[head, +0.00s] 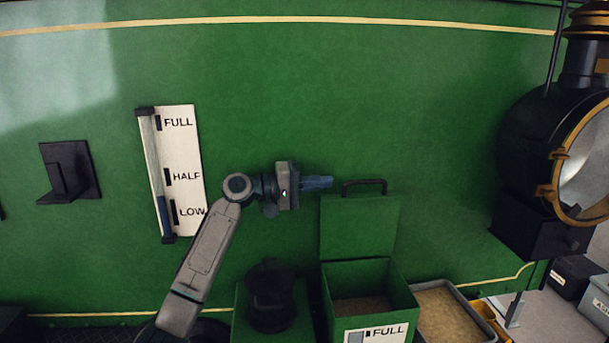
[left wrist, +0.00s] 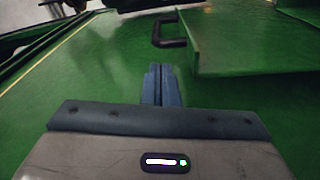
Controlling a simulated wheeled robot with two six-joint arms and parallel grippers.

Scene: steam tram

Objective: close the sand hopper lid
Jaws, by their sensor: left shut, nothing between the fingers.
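The green sand hopper (head: 398,284) stands low against the green tram side, with sand inside and a FULL label on its front. Its lid (head: 358,228) stands open and upright at the back, with a dark handle (head: 364,183) on its top edge. My left gripper (head: 330,182) is shut and empty, its blue fingertips pointing right, just left of the handle. In the left wrist view the fingers (left wrist: 160,85) show together, with the handle (left wrist: 166,32) and the lid (left wrist: 240,45) ahead and to the right. My right gripper is not in view.
A level gauge (head: 185,170) is fixed on the wall at left, beside a black bracket (head: 69,172). A dark round fitting (head: 270,295) stands left of the hopper. A tray of sand (head: 447,312) is at its right. A large lamp (head: 545,150) is at far right.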

